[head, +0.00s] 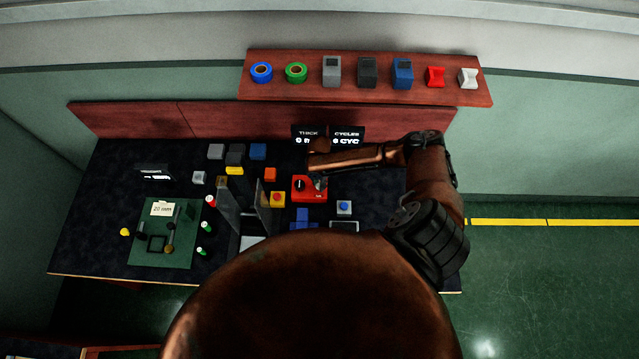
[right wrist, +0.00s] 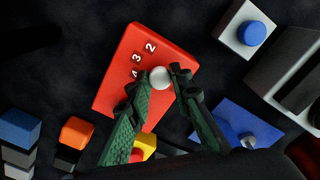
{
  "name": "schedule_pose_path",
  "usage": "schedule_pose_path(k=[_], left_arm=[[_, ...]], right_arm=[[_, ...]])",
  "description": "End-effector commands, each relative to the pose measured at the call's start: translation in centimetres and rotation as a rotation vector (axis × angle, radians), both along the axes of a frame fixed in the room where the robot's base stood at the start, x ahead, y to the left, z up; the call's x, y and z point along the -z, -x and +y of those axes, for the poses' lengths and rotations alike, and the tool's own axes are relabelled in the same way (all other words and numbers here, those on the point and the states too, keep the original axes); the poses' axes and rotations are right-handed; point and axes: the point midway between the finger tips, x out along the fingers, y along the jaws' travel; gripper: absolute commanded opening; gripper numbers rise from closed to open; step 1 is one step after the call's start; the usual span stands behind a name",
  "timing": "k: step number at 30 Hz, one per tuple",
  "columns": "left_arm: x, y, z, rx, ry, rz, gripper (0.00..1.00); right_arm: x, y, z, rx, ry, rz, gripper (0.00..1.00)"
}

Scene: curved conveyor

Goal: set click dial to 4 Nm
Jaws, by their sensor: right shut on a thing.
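The red dial box (head: 301,195) lies on the dark bench, left of my right forearm in the head view. In the right wrist view the red box (right wrist: 120,75) shows white numerals 2, 3 and 4 beside a small pale round knob (right wrist: 160,77). My right gripper (right wrist: 157,84) has its green fingers on either side of this knob, shut on it. In the head view my right gripper (head: 318,184) is over the right part of the box. Which number the knob points to cannot be told. My left gripper is not in view.
A white box with a blue button (head: 344,207) stands to the right, and a yellow box with a red button (head: 277,199) to the left. A blue piece (right wrist: 232,122) lies close by. Display screens (head: 328,136) stand behind; a shelf (head: 360,93) holds tapes and blocks.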

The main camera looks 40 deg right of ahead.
Motion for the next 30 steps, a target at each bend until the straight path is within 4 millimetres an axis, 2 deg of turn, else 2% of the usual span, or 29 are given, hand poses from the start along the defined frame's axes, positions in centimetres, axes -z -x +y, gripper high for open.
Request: schedule_pose_path(k=[9,10,17,26,30], left_arm=[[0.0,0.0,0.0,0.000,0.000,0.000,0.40],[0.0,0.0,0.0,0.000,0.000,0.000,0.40],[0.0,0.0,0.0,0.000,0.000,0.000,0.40],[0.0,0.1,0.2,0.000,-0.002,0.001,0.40],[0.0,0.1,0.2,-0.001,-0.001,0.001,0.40]], right_arm=[[0.1,0.1,0.3,-0.003,-0.005,0.002,0.00],[0.1,0.1,0.3,-0.003,-0.005,0.002,0.20],[0.1,0.1,0.2,-0.002,-0.003,0.001,0.36],[-0.1,0.1,0.0,-0.001,-0.001,0.000,0.37],[-1.3,0.0,0.0,-0.001,-0.002,-0.002,0.37]])
